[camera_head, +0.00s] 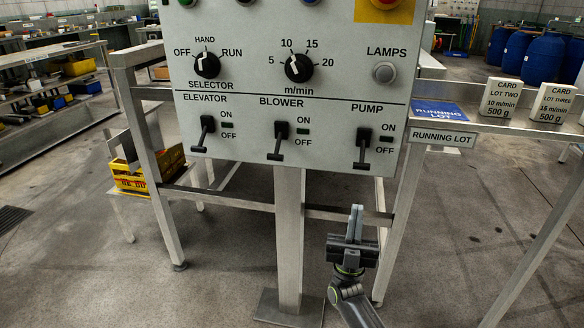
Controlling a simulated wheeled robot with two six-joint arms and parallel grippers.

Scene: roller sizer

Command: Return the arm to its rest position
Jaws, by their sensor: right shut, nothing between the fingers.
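My left gripper does not show. The grey control panel (240,85) fills the upper middle. It has a selector knob (207,65), a speed knob (298,68) and a lamps button (384,72). The elevator lever (204,132), blower lever (278,140) and pump lever (364,147) all hang downward. The gripper is apart from the pump lever, below it.
A metal frame with a post (288,230) stands under the panel. A yellow crate (135,180) stands at left. Open floor lies right of the gripper.

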